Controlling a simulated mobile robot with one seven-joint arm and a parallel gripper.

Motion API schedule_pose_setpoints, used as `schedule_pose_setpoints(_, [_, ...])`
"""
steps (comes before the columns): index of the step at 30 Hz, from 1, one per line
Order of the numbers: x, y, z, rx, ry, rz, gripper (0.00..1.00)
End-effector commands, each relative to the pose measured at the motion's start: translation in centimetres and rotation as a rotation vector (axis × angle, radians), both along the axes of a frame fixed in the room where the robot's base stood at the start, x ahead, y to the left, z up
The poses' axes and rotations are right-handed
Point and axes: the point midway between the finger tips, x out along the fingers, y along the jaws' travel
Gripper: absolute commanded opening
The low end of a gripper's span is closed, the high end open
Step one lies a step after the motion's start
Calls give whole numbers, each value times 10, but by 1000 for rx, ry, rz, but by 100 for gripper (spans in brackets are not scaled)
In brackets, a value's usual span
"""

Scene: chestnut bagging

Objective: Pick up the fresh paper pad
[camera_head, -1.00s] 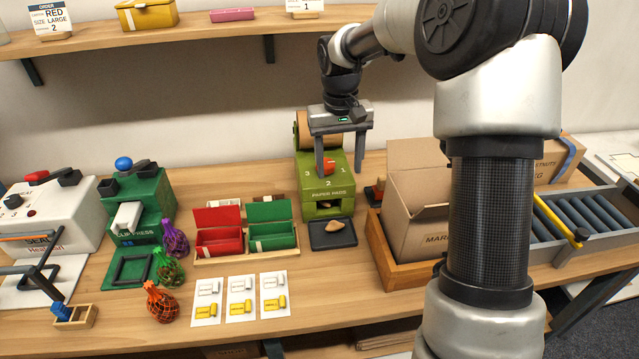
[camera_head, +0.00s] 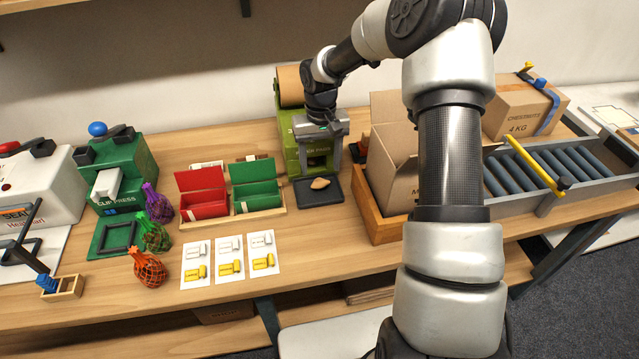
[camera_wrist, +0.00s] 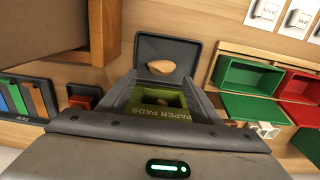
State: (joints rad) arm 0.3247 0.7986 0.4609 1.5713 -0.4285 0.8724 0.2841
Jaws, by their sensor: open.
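A tan, rounded paper pad (camera_head: 320,183) lies on the dark tray (camera_head: 306,197) in front of the green paper pads dispenser (camera_head: 288,130). In the wrist view the pad (camera_wrist: 160,67) sits on the tray (camera_wrist: 146,45), just beyond my fingertips. My gripper (camera_head: 320,168) is open and empty, pointing down at the front of the dispenser. In the wrist view its two fingers (camera_wrist: 160,82) stand to either side of the dispenser's opening, with the pad ahead between their lines. The gripper body hides much of the dispenser's front.
Red (camera_head: 203,195) and green (camera_head: 257,187) open boxes stand left of the tray. A cardboard carton (camera_head: 392,160) in a wooden frame stands to the right. Three net bags (camera_head: 149,268) and picture cards (camera_head: 230,262) lie at left. Bare tabletop lies in front of the tray.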

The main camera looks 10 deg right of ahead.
Motion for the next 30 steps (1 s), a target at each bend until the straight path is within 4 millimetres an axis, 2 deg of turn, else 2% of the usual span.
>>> schedule_pose_setpoints(5, [-1,2,-17,1,5,1,58])
schedule_pose_setpoints(12, [-1,3,-50,2,2,0,58])
schedule_pose_setpoints(19, [-1,3,-51,1,0,0,58])
schedule_pose_setpoints(27, [-1,3,-51,1,0,0,15])
schedule_pose_setpoints(30, [-1,3,-51,1,0,0,15])
